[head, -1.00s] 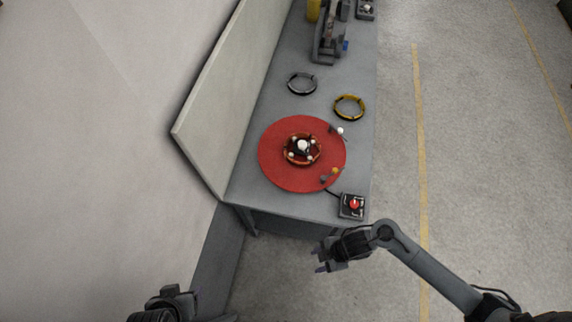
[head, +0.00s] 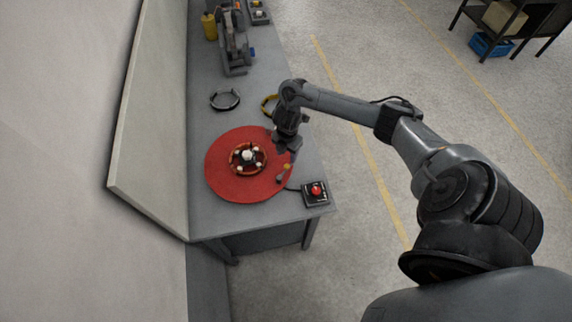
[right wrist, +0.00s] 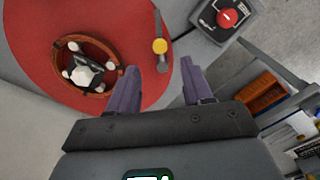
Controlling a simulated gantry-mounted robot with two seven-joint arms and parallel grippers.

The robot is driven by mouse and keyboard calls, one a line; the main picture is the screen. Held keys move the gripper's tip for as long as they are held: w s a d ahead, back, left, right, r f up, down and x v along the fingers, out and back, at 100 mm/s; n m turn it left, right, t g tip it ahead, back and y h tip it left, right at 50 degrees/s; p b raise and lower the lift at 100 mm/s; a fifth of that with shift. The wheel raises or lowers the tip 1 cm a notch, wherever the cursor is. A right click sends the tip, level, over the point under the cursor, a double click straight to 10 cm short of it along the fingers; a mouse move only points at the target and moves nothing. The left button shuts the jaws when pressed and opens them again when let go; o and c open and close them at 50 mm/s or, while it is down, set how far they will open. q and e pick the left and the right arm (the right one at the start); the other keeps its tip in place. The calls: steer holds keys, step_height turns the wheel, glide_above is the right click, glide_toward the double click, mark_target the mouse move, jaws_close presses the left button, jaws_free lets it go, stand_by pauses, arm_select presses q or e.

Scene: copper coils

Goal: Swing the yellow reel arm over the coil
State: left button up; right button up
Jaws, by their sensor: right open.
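A copper coil (head: 236,166) lies on the round red turntable (head: 222,185), around a dark hub with white knobs; the coil also shows in the right wrist view (right wrist: 115,53). The reel arm with the yellow knob (head: 287,167) is at the disc's right edge, swung out beside the coil. In the right wrist view its yellow knob (right wrist: 159,46) sits on a thin grey bar, just beyond the fingertips. My right gripper (head: 284,147) is open above the disc's right edge; its two purple-grey fingers (right wrist: 161,78) have nothing between them. My left gripper is out of view.
A control box with a red button (head: 316,192) stands at the table's front right corner. A dark ring (head: 225,100) and a yellow ring (head: 268,104), partly hidden by my arm, lie behind the disc. A pale wall panel (head: 150,120) borders the left side.

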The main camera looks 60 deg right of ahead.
mark_target(287, 166)
step_height(287, 166, down, 8)
steer(key=shift+r, duration=0.2)
stand_by(0.3)
jaws_close()
